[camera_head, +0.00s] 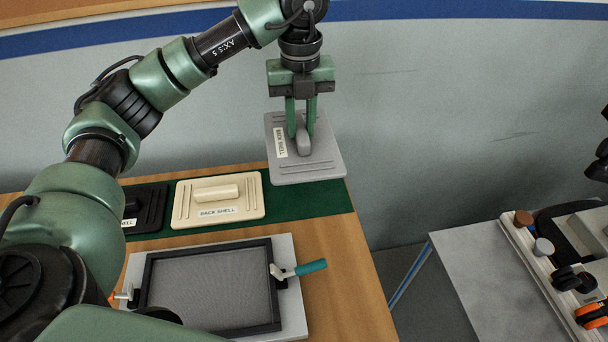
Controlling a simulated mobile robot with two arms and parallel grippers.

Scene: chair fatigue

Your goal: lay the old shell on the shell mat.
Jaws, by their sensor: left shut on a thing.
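A grey back shell (322,161) with a white label hangs from my left gripper (302,130). The fingers are shut on its raised grip, and the shell is over the right end of the green mat (310,200). Whether the shell touches the mat or is held above it is hard to tell. A cream back shell (183,204) lies on the mat in the middle, and a black shell (152,207) lies at its left, partly hidden by my left arm. My right gripper is out of view.
A black-framed mesh panel (212,285) on a light plate, with a teal-handled clamp (305,268), lies in front of the mat on the wooden table (355,290). A grey table (490,285) with equipment stands at the right, beyond a gap.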

